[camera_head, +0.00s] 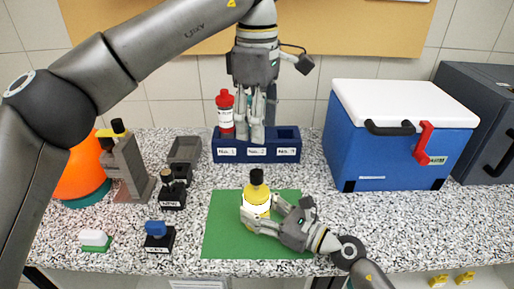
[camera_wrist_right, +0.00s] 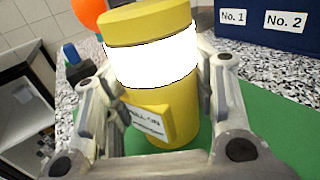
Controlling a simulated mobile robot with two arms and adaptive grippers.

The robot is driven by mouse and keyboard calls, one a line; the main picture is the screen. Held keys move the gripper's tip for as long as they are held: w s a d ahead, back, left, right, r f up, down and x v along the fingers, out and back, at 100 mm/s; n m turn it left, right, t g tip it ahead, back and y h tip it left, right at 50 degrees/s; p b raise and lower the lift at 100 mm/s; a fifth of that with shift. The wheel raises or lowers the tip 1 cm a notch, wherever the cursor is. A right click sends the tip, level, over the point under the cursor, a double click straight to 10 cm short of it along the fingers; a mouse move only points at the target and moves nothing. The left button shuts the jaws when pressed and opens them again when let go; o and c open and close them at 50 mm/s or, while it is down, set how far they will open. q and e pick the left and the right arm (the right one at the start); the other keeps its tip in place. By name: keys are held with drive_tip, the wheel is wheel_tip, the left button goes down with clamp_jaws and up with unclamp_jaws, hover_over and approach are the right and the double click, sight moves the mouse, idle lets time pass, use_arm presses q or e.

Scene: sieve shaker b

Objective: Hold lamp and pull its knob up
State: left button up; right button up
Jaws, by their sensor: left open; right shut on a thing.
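The lamp is a yellow cylinder (camera_head: 256,200) with a bright white band and a black knob (camera_head: 257,177) on top. It stands upright on a green mat (camera_head: 222,240). In the right wrist view the lamp (camera_wrist_right: 150,65) shows a label reading "PULL ON"; its knob is out of that frame. My right gripper (camera_head: 263,214) is shut on the lamp from the right, fingers on both sides of its body. My left gripper (camera_head: 257,128) is open, pointing down over the middle of the blue rack, behind and above the lamp, away from the knob.
The blue rack (camera_head: 231,155) holds a red-capped bottle (camera_head: 226,112) at its left. A blue cooler (camera_head: 395,150) with a white lid stands at the right. Small stands (camera_head: 159,240) and an orange rounded object (camera_head: 80,172) are at the left. The front right counter is mostly clear.

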idle(0.4)
drive_tip(key=o, duration=1.4)
drive_tip(key=shift+c, duration=0.2)
drive_tip(key=v, duration=1.2)
drive_tip(key=shift+f, duration=0.1)
